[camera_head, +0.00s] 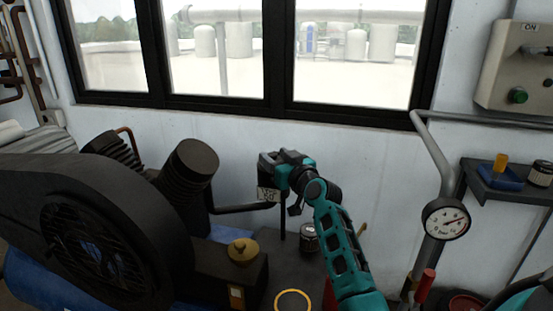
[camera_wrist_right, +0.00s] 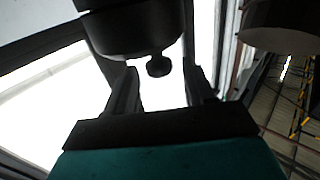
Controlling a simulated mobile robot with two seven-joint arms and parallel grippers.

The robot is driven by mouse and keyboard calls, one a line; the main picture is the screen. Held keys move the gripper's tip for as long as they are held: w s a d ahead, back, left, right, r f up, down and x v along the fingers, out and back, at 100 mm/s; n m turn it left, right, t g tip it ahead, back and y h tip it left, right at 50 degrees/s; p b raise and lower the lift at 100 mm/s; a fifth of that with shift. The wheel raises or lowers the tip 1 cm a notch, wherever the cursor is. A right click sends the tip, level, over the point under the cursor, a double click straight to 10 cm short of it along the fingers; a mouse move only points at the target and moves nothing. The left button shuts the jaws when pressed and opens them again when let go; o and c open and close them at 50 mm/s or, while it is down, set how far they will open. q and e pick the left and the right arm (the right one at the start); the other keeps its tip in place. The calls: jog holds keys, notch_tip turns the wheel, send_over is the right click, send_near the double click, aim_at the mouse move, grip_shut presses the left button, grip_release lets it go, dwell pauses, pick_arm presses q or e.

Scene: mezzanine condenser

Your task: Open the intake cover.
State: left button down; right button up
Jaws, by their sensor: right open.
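My right gripper (camera_head: 272,160) is in front of the wall below the window, behind the compressor. Its two fingers are apart in the right wrist view (camera_wrist_right: 161,82). A dark round body with a small knob (camera_wrist_right: 158,66) on its end shows there between and just beyond the fingertips; it looks like the intake cover, though I cannot be sure. No grip on the knob shows, and contact cannot be told. My left gripper is out of view.
The black compressor with a fan guard (camera_head: 95,255) and a finned cylinder (camera_head: 190,166) fills the left. A brass cap (camera_head: 243,251) sits in front. A pressure gauge (camera_head: 446,219), a shelf (camera_head: 510,194) and a control box (camera_head: 518,68) are at the right.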

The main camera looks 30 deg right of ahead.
grip_shut()
dwell(0.3)
dwell(0.3)
